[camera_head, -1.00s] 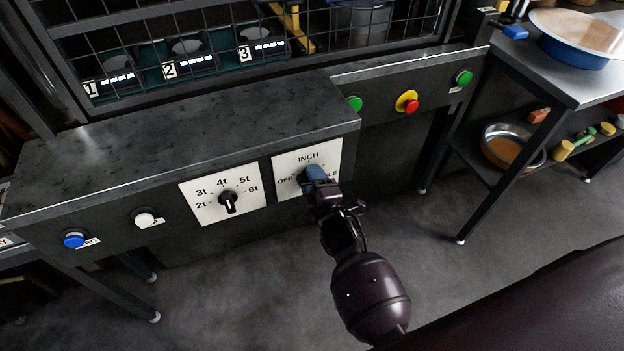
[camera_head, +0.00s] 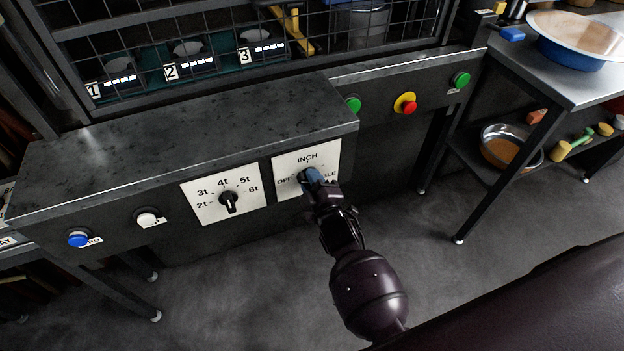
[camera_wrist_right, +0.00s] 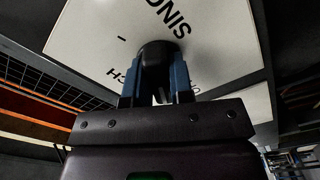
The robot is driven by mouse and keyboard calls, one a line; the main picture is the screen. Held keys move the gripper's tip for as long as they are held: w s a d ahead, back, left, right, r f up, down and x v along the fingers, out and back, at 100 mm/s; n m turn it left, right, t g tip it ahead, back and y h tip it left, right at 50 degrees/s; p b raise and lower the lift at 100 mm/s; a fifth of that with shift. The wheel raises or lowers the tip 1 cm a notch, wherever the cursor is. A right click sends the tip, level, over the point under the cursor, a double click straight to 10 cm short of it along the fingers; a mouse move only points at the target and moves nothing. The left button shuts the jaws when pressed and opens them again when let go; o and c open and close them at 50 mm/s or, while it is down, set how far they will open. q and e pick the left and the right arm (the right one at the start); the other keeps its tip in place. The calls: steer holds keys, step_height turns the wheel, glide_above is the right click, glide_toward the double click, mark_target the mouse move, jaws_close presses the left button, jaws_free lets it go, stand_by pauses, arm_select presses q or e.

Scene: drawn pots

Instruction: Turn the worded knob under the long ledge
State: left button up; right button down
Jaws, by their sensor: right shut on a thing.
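The worded knob (camera_head: 302,177) is black and sits on a white plate (camera_head: 283,160) on the panel front under the long grey ledge (camera_head: 190,135). The plate reads INCH at the top, OFF at the left and a partly covered word at the right. My right gripper (camera_head: 313,176) has its blue fingers shut on this knob. In the right wrist view the fingers lie on either side of the black knob (camera_wrist_right: 155,48), with part of SINGLE showing beside it. The knob's pointer is hidden. My left gripper is not in view.
Left of it is a numbered knob (camera_head: 229,201) marked 2t to 6t, then a white button (camera_head: 147,217) and a blue button (camera_head: 78,239). Green buttons and a red-on-yellow stop button (camera_head: 406,103) are to the right. A metal table (camera_head: 560,85) stands at far right.

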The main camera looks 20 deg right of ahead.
steer(key=shift+r+m+p, duration=0.2)
steer(key=shift+m+p, duration=0.1)
steer(key=shift+m, duration=0.7)
steer(key=shift+m+p, duration=0.3)
steer(key=shift+m, duration=0.6)
steer(key=m+p, duration=0.1)
steer(key=m, duration=0.2)
steer(key=shift+m, duration=0.3)
steer(key=shift+m+p, duration=0.35)
steer(key=shift+m, duration=0.85)
steer(key=shift+f+m, duration=0.1)
steer(key=shift+m, duration=0.8)
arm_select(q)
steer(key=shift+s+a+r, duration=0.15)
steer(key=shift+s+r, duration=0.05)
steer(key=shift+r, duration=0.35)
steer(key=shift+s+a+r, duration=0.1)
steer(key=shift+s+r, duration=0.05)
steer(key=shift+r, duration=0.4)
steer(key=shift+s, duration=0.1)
arm_select(e)
steer(key=shift+d+m, duration=0.1)
steer(key=shift+m, duration=0.2)
